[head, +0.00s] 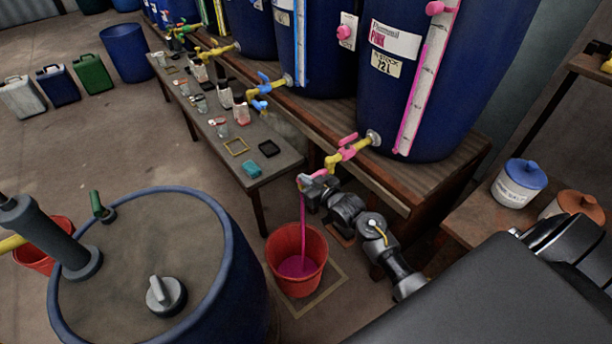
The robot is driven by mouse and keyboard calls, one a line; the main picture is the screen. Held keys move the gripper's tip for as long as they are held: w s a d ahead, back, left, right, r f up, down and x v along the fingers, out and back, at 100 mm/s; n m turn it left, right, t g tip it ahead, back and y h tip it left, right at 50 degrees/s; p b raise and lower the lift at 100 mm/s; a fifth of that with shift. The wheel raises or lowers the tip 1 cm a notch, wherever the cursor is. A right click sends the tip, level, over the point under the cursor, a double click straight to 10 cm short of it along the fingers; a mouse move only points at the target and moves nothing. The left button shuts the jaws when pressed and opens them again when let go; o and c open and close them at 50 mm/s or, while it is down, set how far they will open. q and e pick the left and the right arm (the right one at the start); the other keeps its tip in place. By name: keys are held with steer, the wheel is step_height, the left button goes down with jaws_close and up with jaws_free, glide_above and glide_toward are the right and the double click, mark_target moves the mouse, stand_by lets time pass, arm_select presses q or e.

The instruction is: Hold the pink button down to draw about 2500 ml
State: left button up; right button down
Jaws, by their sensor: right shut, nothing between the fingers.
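The pink vat (403,100) is a blue drum with a pink-edged sight strip (424,85) and a label reading "PINK" and "72 L". Its yellow tap with a pink lever (348,140) sticks out low at the front. My right gripper (307,183) is shut and empty at the spout end of this tap, and covers part of it. The pink button itself I cannot make out clearly there. A pink stream (303,230) falls from below the gripper into a red bucket (283,246), with pink liquid in its bottom. My left gripper is out of view.
The bucket stands on a marked square (327,298) on the floor. A low bench (213,133) with small jars and trays runs beside the vats. A large blue drum (235,270) fills the lower left. White lidded pots (518,183) stand at right.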

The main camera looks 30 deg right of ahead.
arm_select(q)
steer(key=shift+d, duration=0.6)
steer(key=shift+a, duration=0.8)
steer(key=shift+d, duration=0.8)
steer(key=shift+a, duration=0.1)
